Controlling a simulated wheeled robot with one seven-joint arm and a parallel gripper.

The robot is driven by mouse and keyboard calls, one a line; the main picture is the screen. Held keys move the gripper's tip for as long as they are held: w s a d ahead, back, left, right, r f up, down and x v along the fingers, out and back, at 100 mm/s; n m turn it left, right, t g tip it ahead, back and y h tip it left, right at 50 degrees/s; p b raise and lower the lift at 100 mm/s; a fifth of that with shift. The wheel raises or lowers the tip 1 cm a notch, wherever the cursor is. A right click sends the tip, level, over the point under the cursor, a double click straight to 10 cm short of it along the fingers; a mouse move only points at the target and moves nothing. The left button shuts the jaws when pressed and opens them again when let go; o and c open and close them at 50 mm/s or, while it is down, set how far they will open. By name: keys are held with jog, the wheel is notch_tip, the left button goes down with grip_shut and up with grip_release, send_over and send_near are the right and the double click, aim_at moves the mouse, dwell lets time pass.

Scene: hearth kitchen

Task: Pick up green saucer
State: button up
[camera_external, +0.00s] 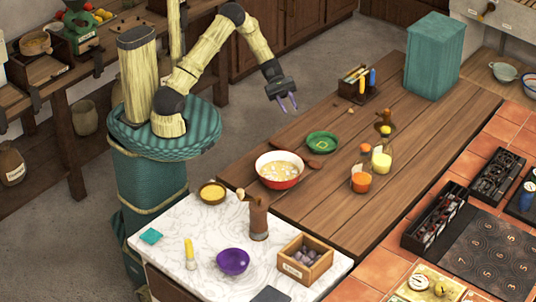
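A green saucer (322,142) lies on the wooden table top, behind a red and white bowl and beside a wooden spoon. A small lighter green shape shows at its middle; I cannot tell if it is a mark or something lying on it. My gripper (289,105) is in the air, up and to the left of the saucer in the picture, apart from it. Its two purple fingers point down with a gap between them and nothing in it. No part of the saucer looks hidden.
Near the saucer stand the red bowl (280,170), an orange cup (361,180), a yellow-filled bottle (381,160) and a wooden holder with bottles (357,85). A tall teal box (434,56) stands at the back. The table's right front is clear.

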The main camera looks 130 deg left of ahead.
send_near(306, 145)
jog(key=w+d, duration=0.1)
jog(key=w, duration=0.1)
jog(key=w+d, duration=0.1)
jog(key=w, duration=0.1)
jog(key=shift+d+r+p, duration=0.3)
jog(key=shift+r+p, duration=0.05)
jog(key=shift+p, duration=0.05)
jog(key=shift+s, duration=0.1)
jog(key=p+x, duration=0.1)
jog(key=x, duration=0.4)
jog(key=shift+w+a+r, duration=0.1)
jog(key=shift+w, duration=0.1)
grip_shut()
